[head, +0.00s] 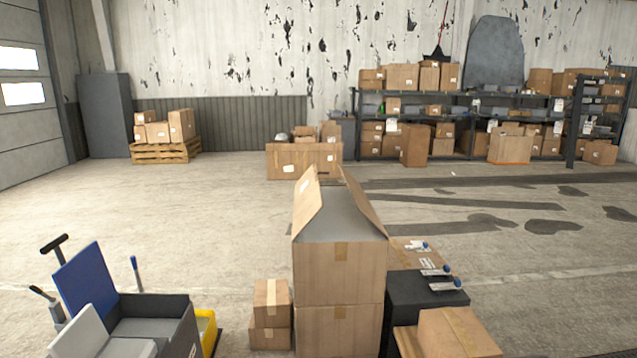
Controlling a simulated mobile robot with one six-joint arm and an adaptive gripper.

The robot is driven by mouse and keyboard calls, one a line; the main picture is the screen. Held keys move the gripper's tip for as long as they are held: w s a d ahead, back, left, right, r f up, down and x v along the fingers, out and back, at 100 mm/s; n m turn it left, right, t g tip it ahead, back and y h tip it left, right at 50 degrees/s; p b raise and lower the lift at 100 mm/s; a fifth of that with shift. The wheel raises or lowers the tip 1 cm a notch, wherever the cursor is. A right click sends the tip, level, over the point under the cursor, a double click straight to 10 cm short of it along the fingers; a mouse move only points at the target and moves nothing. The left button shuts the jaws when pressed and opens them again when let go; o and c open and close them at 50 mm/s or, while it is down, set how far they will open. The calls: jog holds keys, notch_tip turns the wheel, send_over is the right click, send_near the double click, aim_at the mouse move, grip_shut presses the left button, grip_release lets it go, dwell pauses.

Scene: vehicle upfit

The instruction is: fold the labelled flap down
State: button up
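An open cardboard box (340,277) stands in the centre foreground on top of another cardboard box (340,338). Its left flap (307,208) stands up, tilted, with a small white label (310,172) near its far top corner. Its right flap (365,208) also stands up, leaning outward. A flat grey surface (335,220) shows between the two flaps; I cannot tell whether it is the contents or an inner face. My gripper is not in view.
Two small boxes (271,302) are stacked left of the box. A dark stand (425,305) with blue-handled tools is at its right, near a low carton (455,333). A grey bin with a blue panel (86,283) is at lower left. The floor behind is mostly clear.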

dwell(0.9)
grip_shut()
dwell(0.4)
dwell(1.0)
